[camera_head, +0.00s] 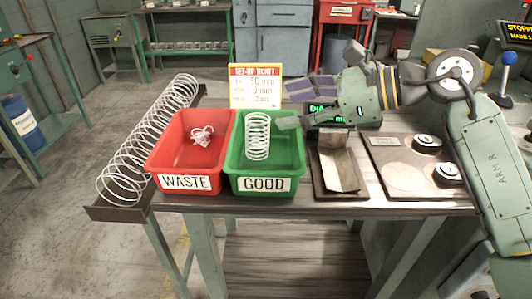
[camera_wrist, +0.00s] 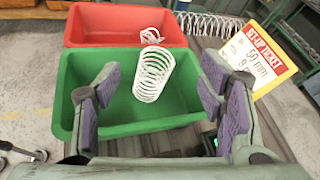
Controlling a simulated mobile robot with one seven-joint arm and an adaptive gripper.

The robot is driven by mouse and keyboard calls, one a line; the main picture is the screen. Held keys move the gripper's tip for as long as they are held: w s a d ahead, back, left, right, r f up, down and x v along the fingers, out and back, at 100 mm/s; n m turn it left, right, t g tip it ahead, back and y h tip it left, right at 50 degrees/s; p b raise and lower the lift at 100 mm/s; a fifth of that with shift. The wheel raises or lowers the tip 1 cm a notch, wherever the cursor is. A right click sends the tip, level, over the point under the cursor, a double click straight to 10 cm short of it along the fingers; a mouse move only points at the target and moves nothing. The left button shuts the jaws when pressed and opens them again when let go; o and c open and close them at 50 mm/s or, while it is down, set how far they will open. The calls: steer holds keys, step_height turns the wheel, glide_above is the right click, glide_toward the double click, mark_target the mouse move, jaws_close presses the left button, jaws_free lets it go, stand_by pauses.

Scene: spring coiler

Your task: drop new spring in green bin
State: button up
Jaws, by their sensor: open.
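A white coil spring (camera_head: 257,136) shows upright within the outline of the green GOOD bin (camera_head: 265,184). In the wrist view the spring (camera_wrist: 153,74) leans a little, between my spread fingers and clear of both. I cannot tell whether it rests on the bin floor or is in the air. My gripper (camera_head: 288,123) is open, by the right rim of the green bin. In the wrist view my gripper (camera_wrist: 155,82) has its purple-padded fingers wide apart over the green bin (camera_wrist: 120,136).
The red WASTE bin (camera_head: 184,182) stands left of the green bin and holds a tangled white wire (camera_head: 202,136). A long spring lies in a trough (camera_head: 122,212) at far left. A ticket card (camera_head: 255,83) stands behind. A metal tray (camera_head: 337,170) and button panel (camera_head: 410,170) are at right.

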steer(key=v, duration=1.2)
